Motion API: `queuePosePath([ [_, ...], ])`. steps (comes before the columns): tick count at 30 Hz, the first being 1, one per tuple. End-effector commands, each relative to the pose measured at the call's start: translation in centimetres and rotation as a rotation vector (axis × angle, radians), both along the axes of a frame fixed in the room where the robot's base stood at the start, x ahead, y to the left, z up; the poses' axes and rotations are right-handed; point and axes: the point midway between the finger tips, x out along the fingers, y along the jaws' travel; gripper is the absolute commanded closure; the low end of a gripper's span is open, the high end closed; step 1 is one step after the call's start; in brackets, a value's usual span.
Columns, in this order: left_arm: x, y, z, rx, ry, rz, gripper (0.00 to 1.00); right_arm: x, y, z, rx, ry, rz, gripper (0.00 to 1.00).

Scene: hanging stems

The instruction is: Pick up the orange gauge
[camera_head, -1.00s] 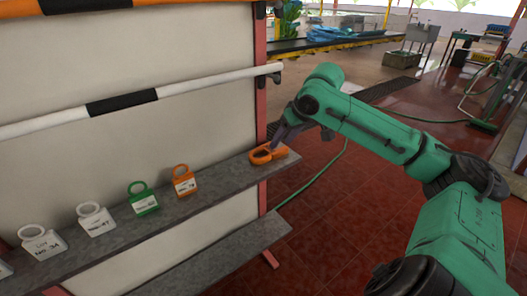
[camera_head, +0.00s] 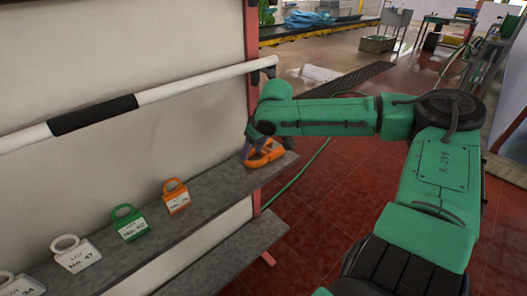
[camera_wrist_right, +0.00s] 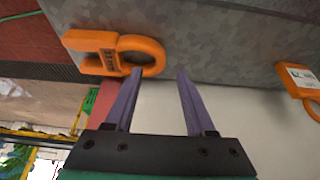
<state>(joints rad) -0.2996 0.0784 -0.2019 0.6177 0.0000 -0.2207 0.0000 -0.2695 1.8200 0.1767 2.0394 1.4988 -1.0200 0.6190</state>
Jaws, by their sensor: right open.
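The orange gauge (camera_head: 268,153) lies on the right end of the grey shelf. In the right wrist view the gauge (camera_wrist_right: 92,47) shows a blocky body with a small dark marking and a ring at one end. My right gripper (camera_wrist_right: 160,72) is open, with its two purple fingers pointing at the ring. One fingertip overlaps the ring's near rim; the other is just beyond the ring's side. I cannot tell whether they touch it. In the head view my right gripper (camera_head: 251,134) partly hides the gauge. My left gripper is out of view.
An orange tag with a white label (camera_head: 176,197), a green tag (camera_head: 129,223) and white tags (camera_head: 76,254) stand left along the shelf (camera_head: 212,190). A black-and-white bar (camera_head: 180,91) runs above it. A lower shelf (camera_head: 240,247) lies below.

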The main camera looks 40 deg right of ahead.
Motion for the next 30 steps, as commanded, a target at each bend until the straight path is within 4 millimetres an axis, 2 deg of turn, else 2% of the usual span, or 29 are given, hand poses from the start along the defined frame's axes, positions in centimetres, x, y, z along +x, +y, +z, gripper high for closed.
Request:
queuePosePath([
  [3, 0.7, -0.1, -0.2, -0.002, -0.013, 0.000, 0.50, 0.4, -0.1, -1.7, -0.002, 0.006, -0.001, 0.45],
  [9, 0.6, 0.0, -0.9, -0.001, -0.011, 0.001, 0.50, 1.6, -0.2, -4.7, -0.003, 0.003, 0.001, 0.45],
  [17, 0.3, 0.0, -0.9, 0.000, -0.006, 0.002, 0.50, 1.9, -0.1, -4.9, 0.001, -0.001, 0.000, 0.45],
  [21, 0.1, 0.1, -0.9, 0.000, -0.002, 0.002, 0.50, 1.8, -0.1, -4.9, 0.001, 0.000, 0.000, 0.99],
  [30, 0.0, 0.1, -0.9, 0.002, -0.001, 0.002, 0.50, 1.8, -0.1, -4.9, 0.001, 0.000, 0.000, 1.00],
])
